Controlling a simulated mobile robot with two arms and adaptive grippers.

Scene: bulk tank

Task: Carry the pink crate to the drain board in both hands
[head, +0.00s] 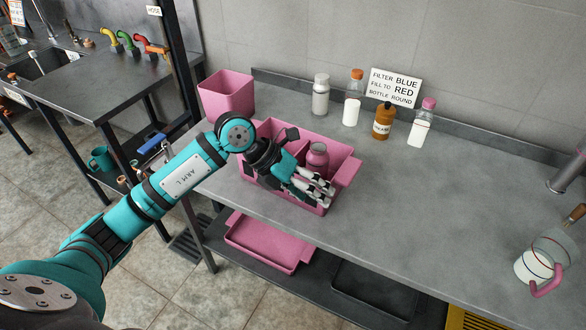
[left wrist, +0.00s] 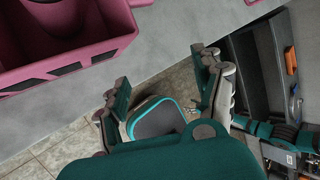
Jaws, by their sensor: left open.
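The pink crate (head: 348,173) stands on the grey worktop, with a pink-capped bottle (head: 317,158) upright inside it. My left gripper (head: 322,192) is over the crate's near side in the head view and hides part of it. Its fingers are apart. In the left wrist view the open, empty left gripper (left wrist: 162,80) is clear of the crate (left wrist: 65,65), which shows at upper left. My right gripper is not in view. A steel counter (head: 90,82) beside a sink at the far left may be the drain board; I cannot be sure.
A pink bin (head: 228,93) stands behind the crate. Several bottles and a sign (head: 393,87) line the back wall. A glass jug (head: 540,262) is at the right. A pink tray (head: 268,243) lies on the lower shelf. The worktop right of the crate is clear.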

